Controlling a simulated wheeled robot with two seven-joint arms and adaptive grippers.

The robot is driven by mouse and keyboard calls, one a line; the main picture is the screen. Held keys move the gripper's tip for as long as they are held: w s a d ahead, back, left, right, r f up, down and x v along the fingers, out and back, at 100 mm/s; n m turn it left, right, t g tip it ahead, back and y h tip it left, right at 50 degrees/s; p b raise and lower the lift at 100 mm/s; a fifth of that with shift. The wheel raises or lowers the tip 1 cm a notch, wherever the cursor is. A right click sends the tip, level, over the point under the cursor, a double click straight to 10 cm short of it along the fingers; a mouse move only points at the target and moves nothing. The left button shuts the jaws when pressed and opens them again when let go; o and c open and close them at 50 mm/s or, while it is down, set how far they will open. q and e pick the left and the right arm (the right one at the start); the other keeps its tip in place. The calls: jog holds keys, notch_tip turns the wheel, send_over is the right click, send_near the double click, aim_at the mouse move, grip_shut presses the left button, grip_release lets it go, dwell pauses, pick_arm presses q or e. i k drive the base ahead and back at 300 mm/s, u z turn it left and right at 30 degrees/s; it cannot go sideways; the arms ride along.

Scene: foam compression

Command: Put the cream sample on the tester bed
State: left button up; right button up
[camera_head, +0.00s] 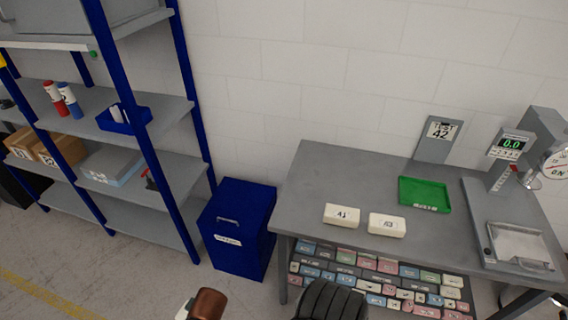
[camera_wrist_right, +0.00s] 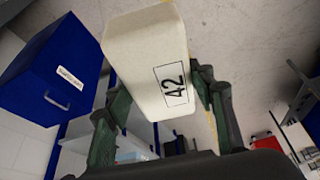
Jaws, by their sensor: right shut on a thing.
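A cream block (camera_wrist_right: 145,50) printed 42 is held in my right gripper (camera_wrist_right: 160,108) in the right wrist view, its fingers closed on both sides. The head view does not show this block. Two similar cream blocks lie on the grey table in the head view: one (camera_head: 341,214) appears to read 41, the other (camera_head: 387,225) is harder to read. A sign (camera_head: 437,139) at the table's back shows 42. The tester (camera_head: 545,160) stands at the right with a dial and a green 0.0 display. Its pale flat bed (camera_head: 519,243) looks empty.
A green tray (camera_head: 425,193) lies between the blocks and tester. Several coloured blocks (camera_head: 385,280) fill a rack below the table's front edge. A blue cabinet (camera_head: 237,228) stands left of the table (camera_head: 320,175), and shelves (camera_head: 140,185) stand further left.

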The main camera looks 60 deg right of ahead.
aim_at(520, 246)
jog(key=u, duration=0.5)
jog(key=k, duration=2.95)
jog(key=z, duration=1.85)
